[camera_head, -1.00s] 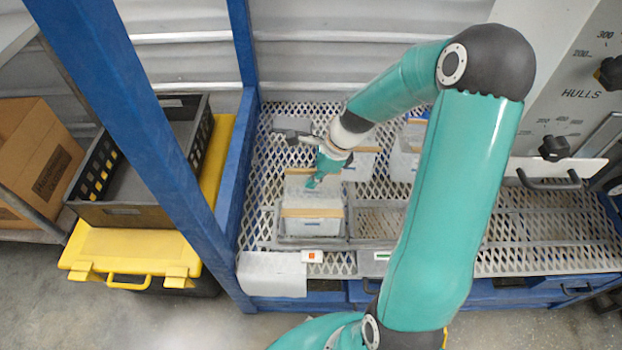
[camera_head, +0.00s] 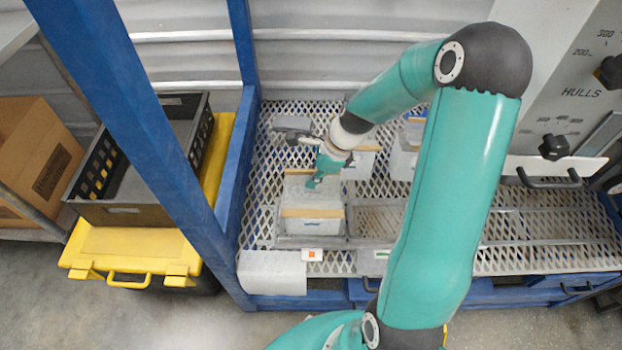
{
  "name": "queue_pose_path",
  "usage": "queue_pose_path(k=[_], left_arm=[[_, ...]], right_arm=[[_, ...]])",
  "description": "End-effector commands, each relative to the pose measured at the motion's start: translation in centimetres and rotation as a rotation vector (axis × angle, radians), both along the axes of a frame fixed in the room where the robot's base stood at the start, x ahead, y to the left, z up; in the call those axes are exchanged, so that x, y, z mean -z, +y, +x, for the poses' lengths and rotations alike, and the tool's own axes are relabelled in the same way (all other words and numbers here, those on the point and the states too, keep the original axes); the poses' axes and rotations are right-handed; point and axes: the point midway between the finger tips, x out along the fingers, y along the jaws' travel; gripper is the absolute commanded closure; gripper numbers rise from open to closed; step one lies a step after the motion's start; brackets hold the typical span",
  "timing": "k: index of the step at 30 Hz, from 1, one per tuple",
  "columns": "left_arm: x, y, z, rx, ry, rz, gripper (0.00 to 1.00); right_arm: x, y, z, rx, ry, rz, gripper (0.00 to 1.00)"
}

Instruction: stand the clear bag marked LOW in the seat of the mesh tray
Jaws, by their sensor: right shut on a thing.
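My right gripper (camera_head: 314,182) reaches down from the right over the mesh tray (camera_head: 272,232). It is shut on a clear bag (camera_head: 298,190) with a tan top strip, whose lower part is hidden. Another clear bag (camera_head: 312,227) with a tan top strip and a small blue mark is in front of it, at the tray's left end. I cannot read LOW on either bag. Whether the held bag touches the tray floor cannot be told. My left gripper is not in view.
More clear bags stand behind to the right (camera_head: 360,163), partly hidden by my right arm. A blue post (camera_head: 243,50) rises left of the mesh deck. A grey crate (camera_head: 122,211) sits on a yellow-lidded box (camera_head: 130,250) at left. The right mesh deck (camera_head: 545,225) is clear.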

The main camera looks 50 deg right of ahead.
Motion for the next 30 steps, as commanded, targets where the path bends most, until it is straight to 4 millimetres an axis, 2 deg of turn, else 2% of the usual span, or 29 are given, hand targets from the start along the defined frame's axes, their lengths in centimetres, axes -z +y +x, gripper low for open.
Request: queue_pose_path(k=[11,12,16,17,26,30], left_arm=[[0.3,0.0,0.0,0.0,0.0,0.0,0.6],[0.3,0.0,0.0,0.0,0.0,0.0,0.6],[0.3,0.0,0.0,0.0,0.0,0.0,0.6],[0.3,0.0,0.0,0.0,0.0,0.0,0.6],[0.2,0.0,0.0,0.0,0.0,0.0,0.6],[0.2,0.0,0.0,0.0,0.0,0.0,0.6]], right_arm=[[0.5,0.0,0.0,0.001,0.0,0.0,1.0],[0.5,0.0,0.0,0.001,0.0,0.0,0.88],[0.4,0.0,0.0,0.0,0.0,0.0,0.66],[0.4,0.0,0.0,0.0,0.0,0.0,0.64],[0.4,0.0,0.0,0.0,-0.001,-0.001,0.64],[-0.5,-0.3,-0.2,0.001,-0.004,-0.003,0.64]])
